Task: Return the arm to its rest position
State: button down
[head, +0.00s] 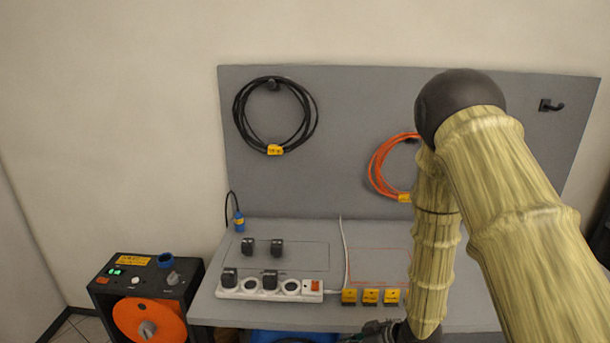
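My arm comes in from the right in the head view, with its dark elbow raised in front of the grey back panel (350,100). Its forearm hangs down over the right part of the workbench (215,307). My gripper (362,336) shows only as a dark part at the bottom edge, at the bench's front. Its fingers are mostly cut off, so I cannot tell whether it is open or holds anything.
A white power strip (312,297) with black plugs and several yellow blocks (370,296) line the bench front. A black cable coil (236,112) and an orange coil (376,172) hang on the panel. An orange cable reel (135,310) stands left.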

jog(key=s+d+f+m+h+b, duration=0.1)
jog(key=s+d+f+m+h, duration=0.15)
jog(key=s+f, duration=0.45)
jog(key=s+d+f+m+h+b, duration=0.1)
jog(key=s+d+f+m+h, duration=0.2)
jog(key=s+f, duration=0.4)
jog(key=s+d+f+m+g+h, duration=0.1)
jog(key=s+d+f+m+g, duration=0.1)
jog(key=s, duration=0.7)
jog(key=s+d+f+m+g+h+b, duration=0.1)
jog(key=s+d+f+m+g, duration=0.1)
jog(key=s, duration=0.7)
notch_tip(320, 180, down, 2)
jog(key=shift+s+d+f+m, duration=0.2)
jog(key=shift+s+d+m, duration=0.3)
jog(key=shift+d, duration=0.45)
jog(key=shift+w+h, duration=0.15)
jog(key=shift+h, duration=0.1)
